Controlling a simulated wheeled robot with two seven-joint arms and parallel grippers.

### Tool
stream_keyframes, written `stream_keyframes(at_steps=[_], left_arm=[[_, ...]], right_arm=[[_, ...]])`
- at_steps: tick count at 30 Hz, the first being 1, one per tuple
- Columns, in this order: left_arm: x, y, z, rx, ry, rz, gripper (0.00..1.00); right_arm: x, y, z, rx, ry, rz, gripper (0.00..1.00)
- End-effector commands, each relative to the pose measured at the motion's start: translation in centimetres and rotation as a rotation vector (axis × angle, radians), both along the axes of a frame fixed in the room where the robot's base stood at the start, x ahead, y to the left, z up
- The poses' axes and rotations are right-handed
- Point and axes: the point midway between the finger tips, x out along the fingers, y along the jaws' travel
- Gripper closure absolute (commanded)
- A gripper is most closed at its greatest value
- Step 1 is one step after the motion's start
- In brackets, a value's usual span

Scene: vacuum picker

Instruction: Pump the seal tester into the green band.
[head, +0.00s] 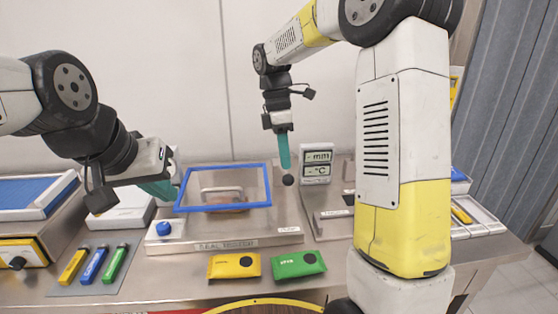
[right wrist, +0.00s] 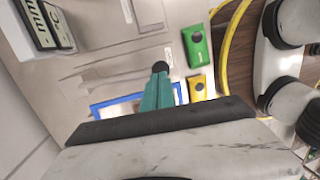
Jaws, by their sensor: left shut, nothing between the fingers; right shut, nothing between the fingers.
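The seal tester (head: 230,243) stands in the middle of the bench, with its name on the front edge. Its blue-framed clear lid (head: 225,208) is over a dark-rimmed package (head: 222,194). A round blue button (head: 163,228) is at its front left. A black ball knob (head: 288,180) is at its right back; it also shows in the right wrist view (right wrist: 161,66). My right gripper (head: 286,166) is shut, pointing down, its tips at or just above the knob; contact is unclear. My left gripper (head: 172,194) is shut beside the lid's left edge. No green band is readable.
A display marked mm and °C (head: 317,163) stands right of the knob. Yellow (head: 234,265) and green (head: 298,264) packets lie at the front. Coloured sticks (head: 94,265) lie on a mat at left, near a blue-lined tray (head: 30,193). My right arm hides part of the right side.

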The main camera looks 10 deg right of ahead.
Motion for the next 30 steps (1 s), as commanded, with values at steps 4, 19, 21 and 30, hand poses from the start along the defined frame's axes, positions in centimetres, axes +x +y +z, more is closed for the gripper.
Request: stream_keyframes(at_steps=[4,19,21,30], left_arm=[[0.0,0.0,0.0,0.000,0.000,0.000,1.00],[0.0,0.0,0.0,0.000,0.000,0.000,1.00],[0.0,0.0,0.0,0.000,0.000,0.000,1.00],[0.0,0.0,0.0,0.000,0.000,0.000,1.00]], right_arm=[[-0.2,-0.1,-1.2,0.000,0.000,0.000,1.00],[-0.4,-0.2,-1.8,-0.001,-0.013,0.000,1.00],[-0.7,-0.2,-2.3,-0.003,-0.040,-0.001,1.00],[-2.7,-0.2,-6.9,-0.003,-0.216,0.001,1.00]])
